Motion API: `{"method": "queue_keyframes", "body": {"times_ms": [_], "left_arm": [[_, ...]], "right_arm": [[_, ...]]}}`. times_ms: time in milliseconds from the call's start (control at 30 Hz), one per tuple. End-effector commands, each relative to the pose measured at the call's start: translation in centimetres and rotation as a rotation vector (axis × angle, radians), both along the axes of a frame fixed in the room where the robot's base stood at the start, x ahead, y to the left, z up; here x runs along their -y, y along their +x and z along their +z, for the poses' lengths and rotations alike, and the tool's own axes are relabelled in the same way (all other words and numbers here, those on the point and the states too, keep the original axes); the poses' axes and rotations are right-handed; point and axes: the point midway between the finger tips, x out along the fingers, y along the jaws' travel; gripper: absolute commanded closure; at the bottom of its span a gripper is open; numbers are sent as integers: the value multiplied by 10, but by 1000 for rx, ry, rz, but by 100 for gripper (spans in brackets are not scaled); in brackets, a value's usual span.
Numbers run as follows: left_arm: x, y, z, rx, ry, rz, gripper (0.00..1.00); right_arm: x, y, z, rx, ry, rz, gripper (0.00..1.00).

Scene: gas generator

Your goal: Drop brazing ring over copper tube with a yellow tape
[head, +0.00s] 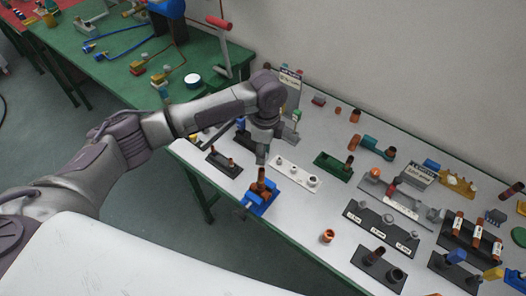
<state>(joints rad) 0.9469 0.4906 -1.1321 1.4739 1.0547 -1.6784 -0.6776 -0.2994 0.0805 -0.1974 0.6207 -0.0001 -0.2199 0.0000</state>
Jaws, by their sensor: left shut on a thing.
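My left gripper (262,157) reaches in from the left and points down over the blue fixture (257,207) near the table's front left. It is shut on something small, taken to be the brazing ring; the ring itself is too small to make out. A copper tube (261,178) stands upright in the blue fixture, directly under the fingertips. I cannot tell whether the ring touches the tube or is around it. No yellow tape can be made out on this tube. My right gripper is not in view.
A dark stand (223,164), a white holder (293,176) and a green block (334,166) stand near the fixture. A loose copper fitting (327,236) lies front right. Labelled dark racks (382,231) fill the right side. A green table (120,70) stands behind left.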

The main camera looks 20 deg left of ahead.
Motion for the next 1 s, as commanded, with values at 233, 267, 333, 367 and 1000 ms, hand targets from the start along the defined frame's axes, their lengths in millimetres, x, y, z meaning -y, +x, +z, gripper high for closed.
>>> {"method": "queue_keyframes", "body": {"times_ms": [233, 267, 333, 367, 1000], "left_arm": [[0, 0, 1, -1, 0, 1, 76], [0, 0, 2, -1, 0, 1, 76], [0, -1, 3, -2, 1, 2, 76], [0, -1, 3, -2, 1, 2, 76], [-2, -4, -48, -1, 0, 2, 76]], "right_arm": [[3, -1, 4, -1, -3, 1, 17], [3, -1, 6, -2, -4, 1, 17], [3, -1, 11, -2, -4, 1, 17], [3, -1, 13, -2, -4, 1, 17], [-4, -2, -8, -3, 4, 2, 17]]}}
